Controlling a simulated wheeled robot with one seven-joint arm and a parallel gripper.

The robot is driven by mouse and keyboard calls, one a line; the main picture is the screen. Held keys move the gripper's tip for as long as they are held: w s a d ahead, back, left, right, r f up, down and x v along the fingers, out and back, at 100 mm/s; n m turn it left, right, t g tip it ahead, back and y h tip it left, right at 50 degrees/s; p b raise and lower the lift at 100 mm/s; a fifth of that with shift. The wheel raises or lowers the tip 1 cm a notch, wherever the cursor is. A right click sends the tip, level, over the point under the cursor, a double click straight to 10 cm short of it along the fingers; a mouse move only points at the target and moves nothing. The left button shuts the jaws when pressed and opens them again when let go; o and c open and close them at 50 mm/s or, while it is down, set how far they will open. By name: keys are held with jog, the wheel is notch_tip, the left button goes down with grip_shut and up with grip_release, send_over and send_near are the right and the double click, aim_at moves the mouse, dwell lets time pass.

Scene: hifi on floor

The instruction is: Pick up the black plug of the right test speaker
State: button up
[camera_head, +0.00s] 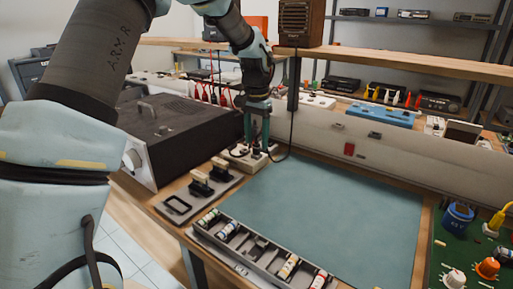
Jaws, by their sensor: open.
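The test speaker (295,22) is a brown box with a slatted front on the wooden shelf at the top. Its black cord (291,115) hangs from the shelf and curves in toward a pale socket strip (242,164) at the back left of the bench. My gripper (257,148) points down with its fingers apart, right over the strip where the cord ends. The black plug is small and largely hidden by the fingers there. I cannot tell whether the fingers touch it.
A teal mat (335,210) leaves clear room in the middle. A black case (170,135) stands left, black-handled pieces (200,188) beside the strip. A green board (465,255) with knobs is at right.

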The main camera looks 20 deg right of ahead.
aim_at(256, 150)
jog(key=shift+f, duration=1.2)
grip_shut()
